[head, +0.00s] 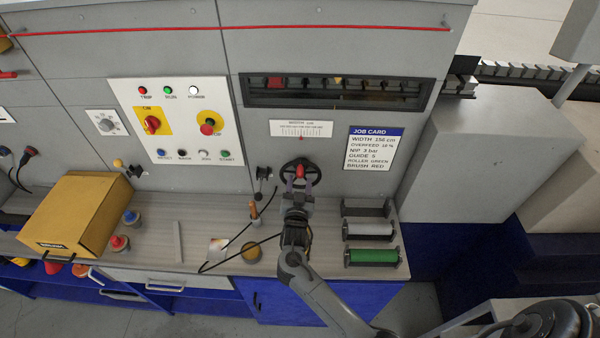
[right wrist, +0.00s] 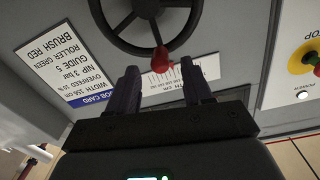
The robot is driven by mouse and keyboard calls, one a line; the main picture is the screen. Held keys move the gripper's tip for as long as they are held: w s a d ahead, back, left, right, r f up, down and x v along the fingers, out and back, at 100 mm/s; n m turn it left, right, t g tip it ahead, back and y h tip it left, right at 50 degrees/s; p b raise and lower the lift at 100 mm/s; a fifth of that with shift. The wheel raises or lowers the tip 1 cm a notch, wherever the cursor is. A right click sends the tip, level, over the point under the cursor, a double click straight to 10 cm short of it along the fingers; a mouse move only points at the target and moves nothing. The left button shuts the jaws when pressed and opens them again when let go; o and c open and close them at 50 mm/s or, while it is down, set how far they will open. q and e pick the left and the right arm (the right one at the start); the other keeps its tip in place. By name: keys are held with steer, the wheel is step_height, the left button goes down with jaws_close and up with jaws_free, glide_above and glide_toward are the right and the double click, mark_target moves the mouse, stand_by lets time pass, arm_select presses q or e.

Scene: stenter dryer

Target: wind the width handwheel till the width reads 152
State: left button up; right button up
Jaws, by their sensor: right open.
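The black width handwheel (head: 314,166) is on the grey panel, with a red knob (head: 300,172) on its rim. The right wrist view shows the wheel (right wrist: 118,12) and the red knob (right wrist: 161,60) close up. My right gripper (head: 298,188) is at the wheel. In the right wrist view the gripper (right wrist: 163,84) is open, with the knob just beyond and between its fingertips; I cannot tell if they touch. The white width scale (head: 301,128) is above the wheel, with a small red pointer. Its reading is too small to make out. My left gripper is not in view.
The job card (head: 370,148) reads width 156 cm. A control panel (head: 175,122) with buttons is to the left. A yellow box (head: 75,215) and several small items stand on the bench. Rollers (head: 372,257) lie right of my arm. A black cable curves beside it.

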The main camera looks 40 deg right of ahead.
mark_target(300, 177)
steer(key=shift+x, duration=2.45)
jaws_close()
